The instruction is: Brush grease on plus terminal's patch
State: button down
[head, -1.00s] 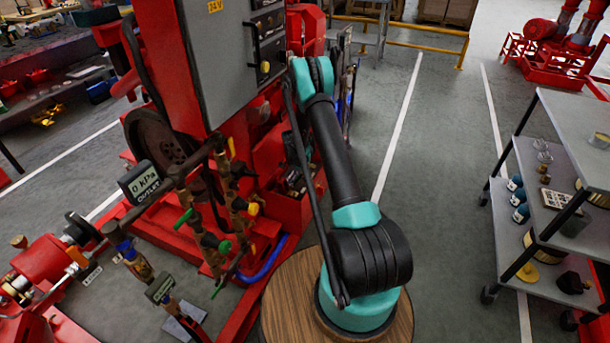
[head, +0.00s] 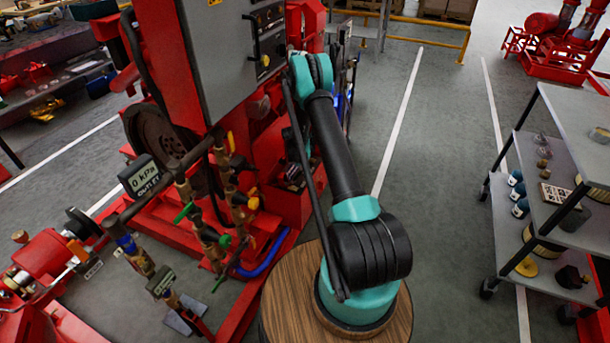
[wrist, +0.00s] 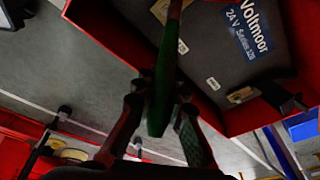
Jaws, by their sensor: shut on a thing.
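In the wrist view my gripper (wrist: 160,112) is shut on the green handle of a brush (wrist: 163,85). The brush points up the picture and its tip is out of view at the top edge. Beyond it lies a dark grey battery (wrist: 215,65) with a blue Voltmoor 24 V label, set in a red tray (wrist: 75,15). A tan patch with a metal piece (wrist: 240,95) is on the battery's lower right; another tan patch (wrist: 160,12) lies near the brush at the top. I cannot read which is plus. In the head view my gripper is hidden.
The red tray's wall (wrist: 265,115) rises beside the battery. In the head view the red pumpset with its grey panel (head: 225,60) and pipes with valves (head: 205,225) stands left of my arm. A grey shelf cart (head: 560,150) is right, with clear floor between.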

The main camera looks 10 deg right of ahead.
jog(key=shift+x, duration=0.8)
jog(key=shift+a, duration=0.15)
